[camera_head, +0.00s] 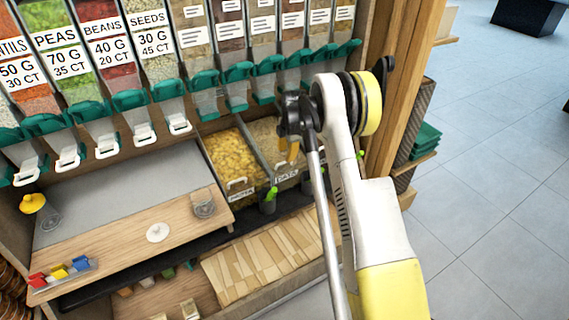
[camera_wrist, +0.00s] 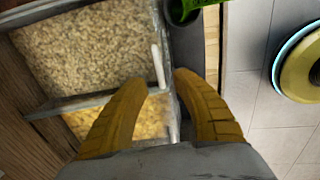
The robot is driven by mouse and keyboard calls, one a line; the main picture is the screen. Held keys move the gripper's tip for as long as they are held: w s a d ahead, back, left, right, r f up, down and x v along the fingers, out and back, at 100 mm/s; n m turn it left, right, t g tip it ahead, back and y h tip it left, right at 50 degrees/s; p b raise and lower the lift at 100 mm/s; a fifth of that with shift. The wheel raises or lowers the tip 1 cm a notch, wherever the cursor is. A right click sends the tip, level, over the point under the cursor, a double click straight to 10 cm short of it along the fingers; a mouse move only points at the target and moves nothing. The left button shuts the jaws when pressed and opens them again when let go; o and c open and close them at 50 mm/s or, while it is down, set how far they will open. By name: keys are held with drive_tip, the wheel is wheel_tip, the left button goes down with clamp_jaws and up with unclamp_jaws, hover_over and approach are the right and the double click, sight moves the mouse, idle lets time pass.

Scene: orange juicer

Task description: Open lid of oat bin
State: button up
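Contact cannot be told. In the head view my gripper (camera_head: 291,152) is over the oat bin, partly hiding it.
A bin of yellow pieces (camera_head: 235,160) adjoins on the left, with its own white handle (camera_wrist: 173,122). Dispensers with green parts (camera_head: 237,72) hang above. Wooden side post (camera_head: 398,90) is at the right; open floor lies beyond.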

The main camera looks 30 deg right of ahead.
sight(285, 162)
drive_tip(key=f, duration=0.2)
drive_tip(key=w+f+b, duration=0.1)
drive_tip(key=f, duration=0.1)
drive_tip(key=shift+f, duration=0.35)
drive_tip(key=shift+c, duration=0.5)
drive_tip(key=shift+r, duration=0.1)
clamp_jaws()
